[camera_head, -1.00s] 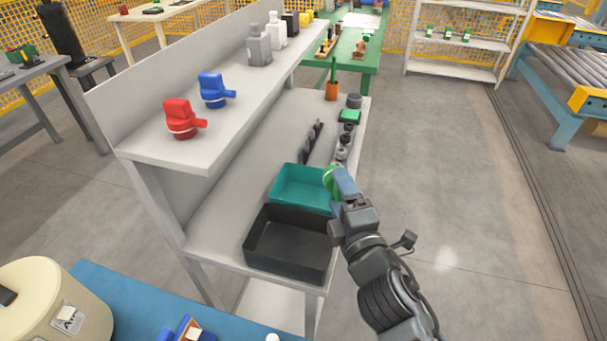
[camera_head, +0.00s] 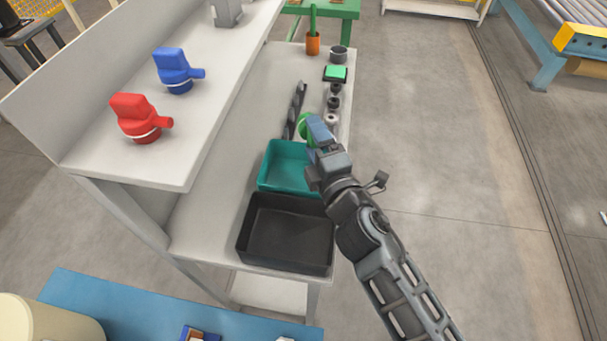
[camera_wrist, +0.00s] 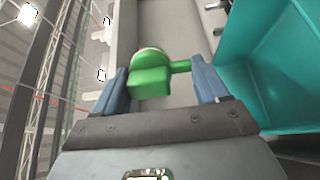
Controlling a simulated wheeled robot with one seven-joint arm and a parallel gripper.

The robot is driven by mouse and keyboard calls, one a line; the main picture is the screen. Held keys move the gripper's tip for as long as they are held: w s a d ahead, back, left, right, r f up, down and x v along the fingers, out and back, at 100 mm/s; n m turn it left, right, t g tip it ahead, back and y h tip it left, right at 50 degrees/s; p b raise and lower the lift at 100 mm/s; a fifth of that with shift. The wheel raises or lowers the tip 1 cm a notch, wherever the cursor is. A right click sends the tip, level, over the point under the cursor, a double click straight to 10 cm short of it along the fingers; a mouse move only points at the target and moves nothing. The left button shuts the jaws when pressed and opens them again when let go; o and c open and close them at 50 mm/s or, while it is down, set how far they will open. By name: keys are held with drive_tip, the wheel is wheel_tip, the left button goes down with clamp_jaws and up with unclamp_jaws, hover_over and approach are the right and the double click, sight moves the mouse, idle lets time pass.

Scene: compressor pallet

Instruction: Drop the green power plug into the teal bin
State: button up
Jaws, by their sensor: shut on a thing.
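The green power plug (camera_head: 305,128) is between my gripper's blue fingers (camera_head: 316,132) in the head view. The wrist view also shows the plug (camera_wrist: 150,76), with its round body by the left finger and its side stub reaching the right finger. My gripper (camera_wrist: 163,86) is shut on it. The teal bin (camera_head: 268,170) stands on the lower shelf, below and left of my gripper in the head view. In the wrist view the bin's wall (camera_wrist: 262,65) fills the right side. The plug appears beyond the bin's far edge, not over its middle. My arm hides the bin's right side.
A black bin (camera_head: 260,258) stands in front of the teal one. A dark rack (camera_head: 296,108), several small round parts (camera_head: 333,102) and a green-topped block (camera_head: 335,73) lie behind. Red (camera_head: 140,118) and blue (camera_head: 176,70) plugs stand on the upper shelf at left.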

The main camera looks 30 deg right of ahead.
drive_tip(key=shift+f, duration=0.45)
wheel_tip(320, 180, down, 3)
drive_tip(key=shift+b, duration=1.25)
drive_tip(key=o, duration=1.4)
drive_tip(key=shift+c, duration=0.2)
drive_tip(key=shift+o, duration=0.9)
drive_tip(key=shift+s, duration=0.1)
drive_tip(key=shift+f, duration=0.15)
